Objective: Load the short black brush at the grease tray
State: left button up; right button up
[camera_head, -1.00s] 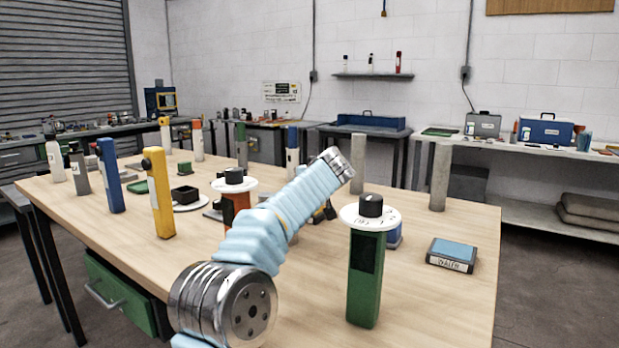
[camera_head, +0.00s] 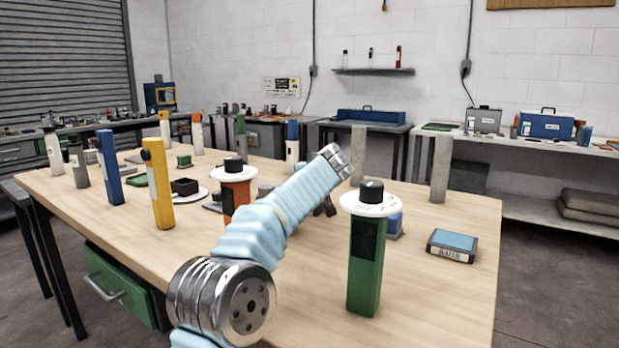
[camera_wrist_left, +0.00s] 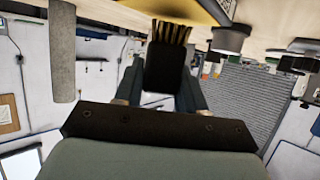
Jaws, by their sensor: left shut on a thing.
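My left gripper (camera_wrist_left: 162,88) is shut on the short black brush (camera_wrist_left: 165,68). In the upside-down left wrist view, its black block sits between the two fingers and its tan bristles point at the table. The bristle tips meet or nearly meet a yellow surface (camera_wrist_left: 190,9) with a dark rim, perhaps the grease tray; contact cannot be told. In the head view my blue-sleeved left arm hides the brush and that yellow surface. Only a small dark part, seemingly of the gripper, shows beyond the arm. My right gripper is not in view.
A green post with a white disc and black knob (camera_head: 365,262) stands right of my arm. An orange post with a similar disc (camera_head: 235,195) stands left. Yellow (camera_head: 158,190) and blue (camera_head: 110,170) posts stand farther left. A labelled blue-topped box (camera_head: 452,245) lies right. Table front right is clear.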

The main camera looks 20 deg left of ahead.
pick_arm(q)
jog(key=shift+f+b, duration=0.65)
dwell(1.4)
jog(key=shift+r, duration=0.1)
notch_tip(320, 180, up, 5)
jog(key=p, duration=0.4)
jog(key=shift+r+p, duration=0.15)
jog(key=shift+p, duration=0.2)
jog(key=shift+r+p, duration=0.4)
jog(key=shift+r, duration=0.5)
jog(key=shift+s, duration=0.1)
